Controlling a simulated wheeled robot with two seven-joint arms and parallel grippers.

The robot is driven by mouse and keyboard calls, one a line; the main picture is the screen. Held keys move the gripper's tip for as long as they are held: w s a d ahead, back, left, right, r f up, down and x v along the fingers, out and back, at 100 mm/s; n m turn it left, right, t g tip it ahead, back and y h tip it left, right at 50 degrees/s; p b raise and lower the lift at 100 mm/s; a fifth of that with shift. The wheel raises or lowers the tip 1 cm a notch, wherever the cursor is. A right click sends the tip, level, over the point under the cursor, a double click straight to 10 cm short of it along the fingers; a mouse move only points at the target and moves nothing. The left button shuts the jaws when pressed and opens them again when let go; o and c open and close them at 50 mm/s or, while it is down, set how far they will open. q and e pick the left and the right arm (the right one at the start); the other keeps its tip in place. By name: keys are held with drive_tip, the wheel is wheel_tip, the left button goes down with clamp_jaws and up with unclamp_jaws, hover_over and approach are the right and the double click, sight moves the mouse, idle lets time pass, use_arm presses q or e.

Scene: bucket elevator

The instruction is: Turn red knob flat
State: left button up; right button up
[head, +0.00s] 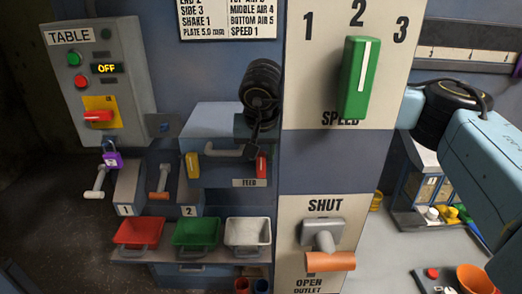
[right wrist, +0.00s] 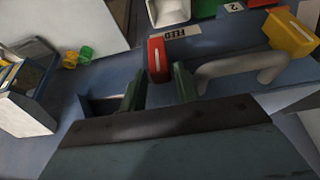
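A small red knob (head: 262,164) stands upright at the right end of the feed drawer front, beside the FEED label. In the right wrist view the red knob (right wrist: 158,58) has a pale stripe and lies just beyond the gap between my fingertips. My right gripper (head: 257,138) is just above it in the head view, partly hidden by the speed column. In the right wrist view its two green fingers (right wrist: 160,86) are apart with nothing gripped; contact with the knob cannot be told. My left gripper is not in view.
A grey feed handle (head: 226,151) and a yellow knob (head: 192,165) sit left of the red knob. The speed column (head: 293,155) stands close on the right. Red, green and white trays (head: 247,231) are below. Another red switch (head: 98,116) is on the TABLE panel.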

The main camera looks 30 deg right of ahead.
clamp_jaws()
